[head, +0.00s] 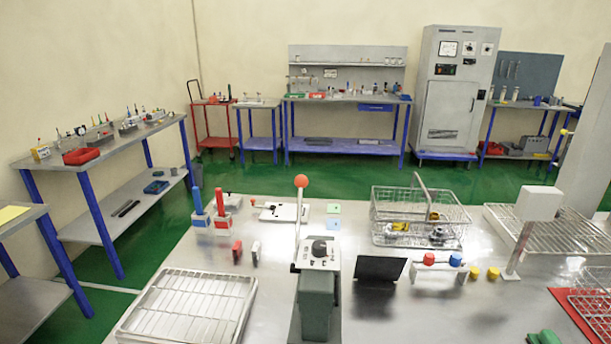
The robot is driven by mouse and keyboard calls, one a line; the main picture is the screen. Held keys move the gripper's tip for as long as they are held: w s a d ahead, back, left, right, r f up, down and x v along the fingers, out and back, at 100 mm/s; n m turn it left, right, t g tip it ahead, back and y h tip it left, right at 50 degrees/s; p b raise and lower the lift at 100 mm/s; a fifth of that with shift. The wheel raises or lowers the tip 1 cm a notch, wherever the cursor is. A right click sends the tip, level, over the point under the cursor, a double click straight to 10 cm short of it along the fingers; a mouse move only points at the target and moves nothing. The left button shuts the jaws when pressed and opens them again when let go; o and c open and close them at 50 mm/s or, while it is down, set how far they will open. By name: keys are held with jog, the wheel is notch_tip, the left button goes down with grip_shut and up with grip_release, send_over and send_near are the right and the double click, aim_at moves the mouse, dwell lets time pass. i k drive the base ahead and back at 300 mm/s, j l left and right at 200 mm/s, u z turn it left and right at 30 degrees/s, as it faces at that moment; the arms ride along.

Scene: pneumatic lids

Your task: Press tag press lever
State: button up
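What looks like the tag press (316,295) stands at the front middle of the metal table, with a dark green body and a light grey top carrying a black knob (319,248). A thin lever (298,215) rises upright at its left side and ends in an orange-red ball (301,181). Nothing touches the lever. My gripper is not in this view, so its state and its distance from the lever are hidden.
A wire rack (190,305) lies left of the press. A dark plate (380,269) stands close on its right. A wire basket (420,215) holds parts behind. A white box on a post (538,203) is at right.

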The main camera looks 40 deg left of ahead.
aim_at(300, 181)
jog(key=k+j+u, duration=0.1)
jog(key=j, duration=0.35)
jog(key=k+j+u, duration=0.1)
jog(key=j, duration=0.35)
jog(key=k+j+u, duration=0.1)
jog(key=k+j, duration=0.15)
jog(key=j, duration=0.2)
jog(key=k+j+u, duration=0.15)
jog(key=j, duration=0.3)
